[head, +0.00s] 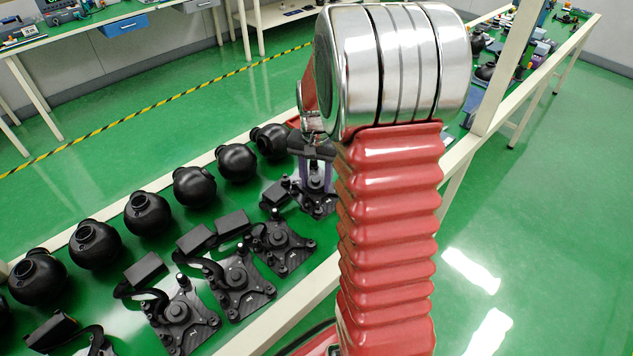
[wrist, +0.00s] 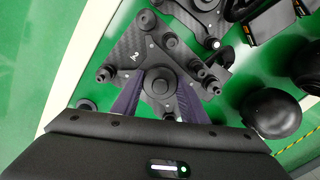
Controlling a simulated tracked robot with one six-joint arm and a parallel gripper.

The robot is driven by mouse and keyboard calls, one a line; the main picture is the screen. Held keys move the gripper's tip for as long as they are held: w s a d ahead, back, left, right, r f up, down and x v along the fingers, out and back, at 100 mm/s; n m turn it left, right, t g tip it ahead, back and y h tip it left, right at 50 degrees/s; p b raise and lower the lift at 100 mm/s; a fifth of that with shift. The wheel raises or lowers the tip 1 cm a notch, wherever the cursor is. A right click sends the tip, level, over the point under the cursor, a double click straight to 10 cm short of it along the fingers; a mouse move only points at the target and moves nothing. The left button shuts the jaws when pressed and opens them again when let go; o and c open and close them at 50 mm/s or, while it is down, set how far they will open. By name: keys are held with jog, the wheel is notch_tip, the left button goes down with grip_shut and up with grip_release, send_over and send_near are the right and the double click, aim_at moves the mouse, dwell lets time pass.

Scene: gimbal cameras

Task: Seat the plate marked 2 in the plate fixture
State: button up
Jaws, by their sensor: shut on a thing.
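The plate marked 2 (wrist: 128,72) is a dark carbon-look plate with a white 2, a round central hub and upright posts at its corners. In the wrist view my gripper (wrist: 160,88) has its purple fingers on either side of the hub and is shut on it. In the head view my gripper (head: 316,174) is at the bench, partly hidden by my red arm, with a dark plate (head: 318,204) below it. I cannot make out the plate fixture for certain, nor whether the plate touches anything beneath it.
Several similar plates with cables and black boxes, such as one plate (head: 238,280), lie along the green bench (head: 85,295). Several black balls (head: 195,186) stand in a row behind them. In the wrist view a black ball (wrist: 270,112) and another plate (wrist: 195,14) are close by.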

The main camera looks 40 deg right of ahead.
dwell(0.4)
jog(key=s+d, duration=0.2)
jog(key=s, duration=1.2)
jog(key=s+d, duration=0.2)
jog(key=s, duration=1.1)
jog(key=shift+s, duration=0.4)
dwell(1.1)
jog(key=shift+s, duration=0.1)
dwell(0.5)
